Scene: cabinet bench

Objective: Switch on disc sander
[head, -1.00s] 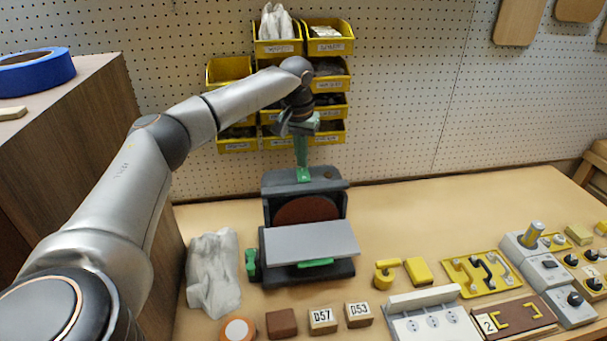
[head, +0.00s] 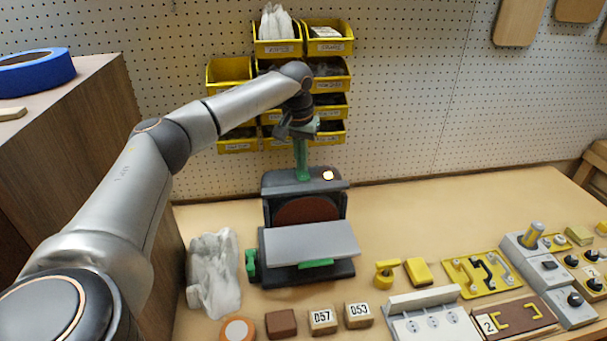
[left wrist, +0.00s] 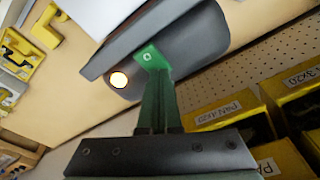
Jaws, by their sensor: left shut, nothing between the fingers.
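The disc sander (head: 306,270) stands on the bench with its grey table in front and a reddish-brown disc (head: 307,211) behind it. A round lamp (head: 328,175) on its top glows bright, and it also glows in the left wrist view (left wrist: 118,80). My left gripper (head: 303,177) is shut and empty, its green fingertips at the top of the sander left of the lamp. In the left wrist view the fingertips (left wrist: 150,60) reach the dark housing at a small marked spot; whether they press it I cannot tell. My right gripper is not in view.
Yellow bins (head: 303,46) hang on the pegboard behind my left arm. A white cloth or bag (head: 213,272) lies left of the sander. Bare bench shows behind, right of the sander.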

